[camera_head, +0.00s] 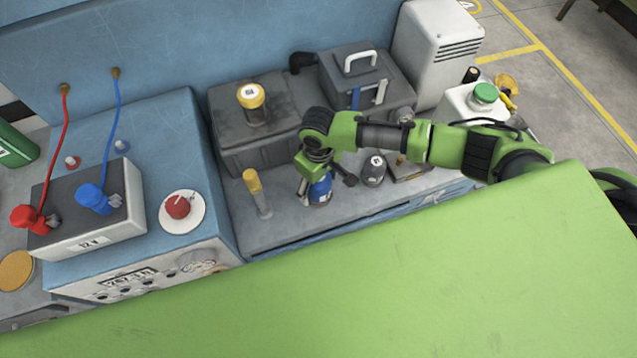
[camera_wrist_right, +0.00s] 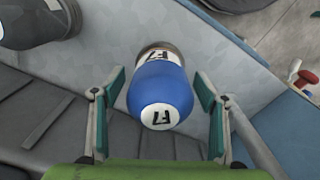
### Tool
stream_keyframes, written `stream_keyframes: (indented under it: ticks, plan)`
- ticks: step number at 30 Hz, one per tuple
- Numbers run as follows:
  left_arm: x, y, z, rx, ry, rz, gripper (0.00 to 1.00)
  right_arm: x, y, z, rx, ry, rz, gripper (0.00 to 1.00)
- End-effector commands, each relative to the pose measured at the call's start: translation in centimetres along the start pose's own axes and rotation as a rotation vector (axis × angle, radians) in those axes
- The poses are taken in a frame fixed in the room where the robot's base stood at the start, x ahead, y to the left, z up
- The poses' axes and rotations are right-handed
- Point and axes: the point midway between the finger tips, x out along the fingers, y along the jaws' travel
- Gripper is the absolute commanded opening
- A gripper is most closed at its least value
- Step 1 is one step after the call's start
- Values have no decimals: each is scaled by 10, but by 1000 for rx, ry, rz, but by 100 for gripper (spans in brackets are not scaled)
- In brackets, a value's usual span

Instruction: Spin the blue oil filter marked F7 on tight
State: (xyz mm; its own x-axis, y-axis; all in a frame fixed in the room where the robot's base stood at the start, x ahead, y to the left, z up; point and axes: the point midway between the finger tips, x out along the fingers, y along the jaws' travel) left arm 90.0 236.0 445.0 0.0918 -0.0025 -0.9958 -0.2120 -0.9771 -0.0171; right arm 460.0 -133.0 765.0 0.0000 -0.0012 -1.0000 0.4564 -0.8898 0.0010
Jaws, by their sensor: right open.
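The blue oil filter (camera_head: 320,191) stands on the grey bench ledge in the head view, partly hidden by my right gripper (camera_head: 326,187). In the right wrist view the filter (camera_wrist_right: 160,88) shows a white round label marked F7 on its near end and a white F7 band on its side. A grey-brown ring (camera_wrist_right: 160,47) shows at its far end; whether the filter is seated on it I cannot tell. My right gripper is open, one green-padded finger on each side of the filter, with visible gaps. My left gripper is not in view.
A dark canister (camera_head: 373,172) with a white label stands close right of the filter. A yellow-topped clear bottle (camera_head: 258,192) stands to the left. Behind are a dark box (camera_head: 240,145) bearing a yellow-capped jar (camera_head: 252,103) and a grey case (camera_head: 372,80). A battery (camera_head: 90,215) sits far left.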

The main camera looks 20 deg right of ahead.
Motion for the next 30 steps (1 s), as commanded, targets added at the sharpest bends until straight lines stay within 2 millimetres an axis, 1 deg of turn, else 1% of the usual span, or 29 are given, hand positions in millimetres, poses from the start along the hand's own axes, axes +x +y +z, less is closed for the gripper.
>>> stream_keyframes:
  ticks: [4,5,6,8,9,10,14,17,24,27,30]
  plan:
    - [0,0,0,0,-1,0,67,0,0,0,0,0,0,67]
    - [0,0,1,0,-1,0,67,0,0,0,0,0,0,62]
    - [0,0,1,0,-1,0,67,0,0,0,0,0,0,51]
    - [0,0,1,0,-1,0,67,0,0,0,0,0,-1,36]
    - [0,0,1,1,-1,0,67,0,0,0,0,0,-1,25]
    - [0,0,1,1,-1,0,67,0,0,0,0,0,-1,17]
    - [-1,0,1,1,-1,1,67,-1,0,0,5,0,-1,17]
    - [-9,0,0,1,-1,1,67,-4,-1,0,50,-1,-3,17]
    - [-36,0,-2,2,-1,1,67,-5,-2,0,275,-2,-3,17]
    - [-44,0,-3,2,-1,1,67,-4,-2,0,366,-2,-3,17]
    - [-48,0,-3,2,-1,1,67,-2,-1,0,429,-1,-2,17]
